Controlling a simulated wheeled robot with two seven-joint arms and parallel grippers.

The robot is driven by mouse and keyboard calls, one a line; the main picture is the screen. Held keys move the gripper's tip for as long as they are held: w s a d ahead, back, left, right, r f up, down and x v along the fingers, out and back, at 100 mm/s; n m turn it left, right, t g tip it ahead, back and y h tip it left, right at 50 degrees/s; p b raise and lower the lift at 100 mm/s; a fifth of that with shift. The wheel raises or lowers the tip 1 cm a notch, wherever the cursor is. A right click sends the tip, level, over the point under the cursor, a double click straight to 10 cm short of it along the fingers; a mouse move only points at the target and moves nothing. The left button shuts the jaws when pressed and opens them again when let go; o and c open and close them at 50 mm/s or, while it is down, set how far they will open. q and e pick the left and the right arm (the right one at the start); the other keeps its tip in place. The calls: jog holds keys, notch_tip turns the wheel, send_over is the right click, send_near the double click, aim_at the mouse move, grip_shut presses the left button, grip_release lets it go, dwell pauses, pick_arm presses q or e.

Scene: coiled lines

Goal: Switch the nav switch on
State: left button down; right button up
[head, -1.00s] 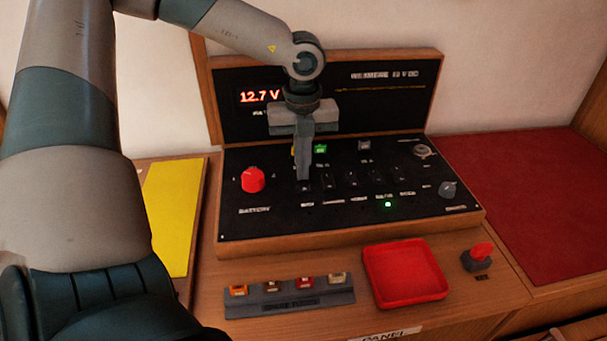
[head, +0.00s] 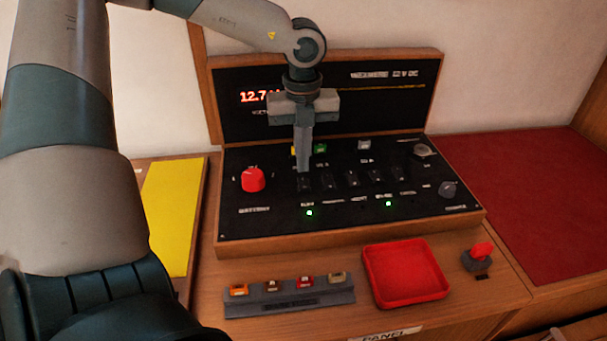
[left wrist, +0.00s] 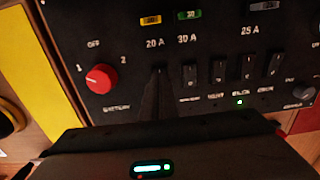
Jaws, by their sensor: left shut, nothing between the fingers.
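A row of several black rocker switches runs across the black panel (head: 270,222). The labels are too blurred to tell which is the nav switch. My left gripper (head: 304,168) points down, shut and empty, with its tips at or just above the leftmost switch (head: 304,183); I cannot tell if they touch. A green lamp (head: 309,212) is lit below that switch. Another green lamp (head: 387,203) is lit below the fourth switch. In the left wrist view the shut fingers (left wrist: 158,82) cover part of the leftmost switch. My right gripper is not in view.
A red battery knob (head: 253,180) stands left of the switches. Grey knobs (head: 447,189) are at the right. In front lie a fuse holder (head: 290,300), a red tray (head: 405,273) and a red-topped lever (head: 480,252). The upright display panel (head: 380,105) stands behind the gripper.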

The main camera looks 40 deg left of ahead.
aim_at(303, 180)
pick_arm(q)
jog(key=shift+r+p, duration=0.35)
jog(key=shift+r, duration=1.95)
